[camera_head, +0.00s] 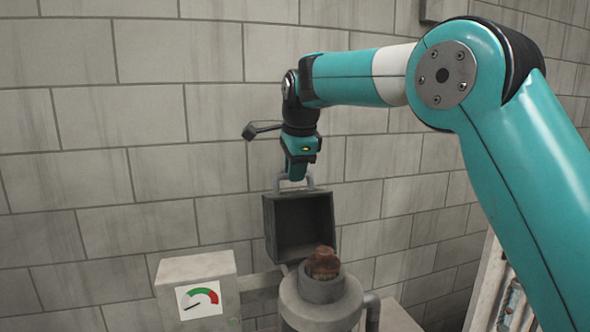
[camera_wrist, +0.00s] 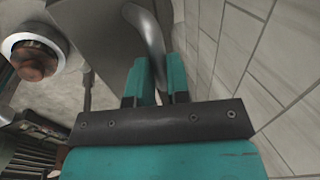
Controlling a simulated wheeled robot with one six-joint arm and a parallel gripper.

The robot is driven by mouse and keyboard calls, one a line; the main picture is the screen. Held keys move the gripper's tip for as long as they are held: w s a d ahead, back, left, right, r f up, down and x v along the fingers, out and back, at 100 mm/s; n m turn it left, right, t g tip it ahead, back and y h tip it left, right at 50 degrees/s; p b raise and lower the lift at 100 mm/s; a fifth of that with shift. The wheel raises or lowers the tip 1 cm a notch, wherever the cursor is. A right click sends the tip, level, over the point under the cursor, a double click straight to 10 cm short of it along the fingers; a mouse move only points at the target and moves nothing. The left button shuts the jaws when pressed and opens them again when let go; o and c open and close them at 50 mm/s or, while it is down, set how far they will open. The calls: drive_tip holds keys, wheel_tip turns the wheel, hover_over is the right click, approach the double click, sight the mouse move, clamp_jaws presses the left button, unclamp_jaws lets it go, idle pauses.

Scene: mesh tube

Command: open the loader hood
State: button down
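The loader hood (camera_head: 300,225) is a dark grey box-shaped cover. It stands swung up above the loader, its hollow inside facing the head camera. Its light metal handle (camera_head: 310,183) is on the upper edge; the handle also shows in the wrist view (camera_wrist: 150,38). My gripper (camera_head: 296,177) is at the handle from above. In the wrist view its two teal fingers (camera_wrist: 158,72) stand on either side of the handle bar and appear closed on it. The loader's round opening (camera_head: 322,288) is uncovered, with a rusty brown lump (camera_head: 323,262) in it.
A grey box with a green-and-red dial gauge (camera_head: 199,300) stands left of the loader. A block wall (camera_head: 120,150) is close behind. A curved pipe (camera_head: 372,310) is on the loader's right. A light-framed panel (camera_head: 487,285) stands at lower right.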

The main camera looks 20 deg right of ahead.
sight(299, 193)
drive_tip(key=shift+s+f+b, duration=0.1)
drive_tip(key=shift+s+b, duration=0.15)
drive_tip(key=shift+b, duration=0.55)
drive_tip(key=s+t+b, duration=0.1)
drive_tip(key=b, duration=0.2)
drive_tip(key=shift+s, duration=0.2)
drive_tip(key=shift+s+r+t+b, duration=0.5)
drive_tip(key=shift+s+b, duration=0.15)
drive_tip(key=shift+b, duration=0.6)
drive_tip(key=shift+s+r, duration=0.35)
drive_tip(key=shift+r, duration=0.05)
drive_tip(key=c, duration=1.1)
unclamp_jaws()
drive_tip(key=shift+r, duration=0.1)
